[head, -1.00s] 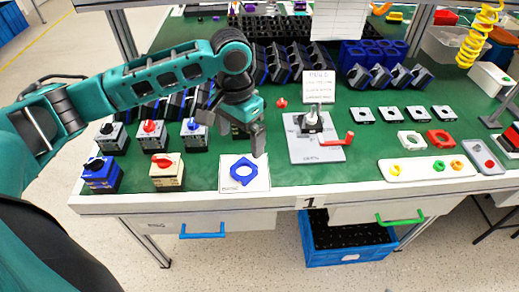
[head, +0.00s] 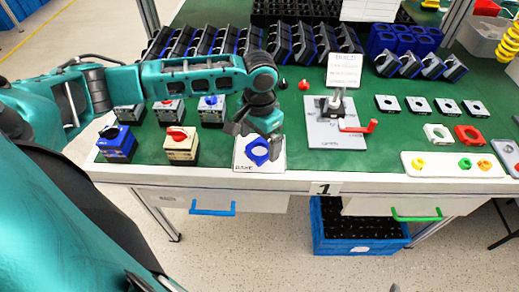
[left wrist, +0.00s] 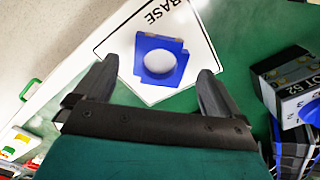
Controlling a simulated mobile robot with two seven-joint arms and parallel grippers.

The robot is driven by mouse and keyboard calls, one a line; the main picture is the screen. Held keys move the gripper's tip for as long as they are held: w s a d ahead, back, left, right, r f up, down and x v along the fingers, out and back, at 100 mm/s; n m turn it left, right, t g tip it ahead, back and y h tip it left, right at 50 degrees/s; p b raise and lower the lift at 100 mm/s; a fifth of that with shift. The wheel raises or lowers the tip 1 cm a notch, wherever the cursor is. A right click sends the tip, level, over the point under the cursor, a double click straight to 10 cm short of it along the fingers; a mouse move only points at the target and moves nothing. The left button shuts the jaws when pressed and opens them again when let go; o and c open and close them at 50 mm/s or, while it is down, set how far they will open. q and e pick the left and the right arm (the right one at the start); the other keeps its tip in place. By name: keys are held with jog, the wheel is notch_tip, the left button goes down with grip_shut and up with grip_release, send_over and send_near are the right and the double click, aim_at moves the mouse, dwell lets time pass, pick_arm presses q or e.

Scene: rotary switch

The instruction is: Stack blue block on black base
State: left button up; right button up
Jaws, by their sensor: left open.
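A flat blue block (head: 249,149) with a round hole lies on a white card (head: 240,166) marked BASE, near the table's front edge. In the left wrist view the blue block (left wrist: 176,76) lies ahead, between the lines of the fingers, and white shows through its hole. My left gripper (head: 257,133) is open and empty, just over the back of the card. Its two fingers (left wrist: 157,70) stand apart in the wrist view, not closed on the block. No black base shows on the card. Black pieces with blue edges (head: 225,42) stand in a row at the back. My right gripper is not visible.
A grey fixture with a red handle (head: 358,127) stands to the right. Further right are square plates and a white tray (head: 430,170). Green tabletop is free between card and fixture.

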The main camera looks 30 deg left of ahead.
pick_arm(q)
notch_tip(320, 180, down, 2)
jog(key=c, duration=1.1)
jog(key=shift+r, duration=0.1)
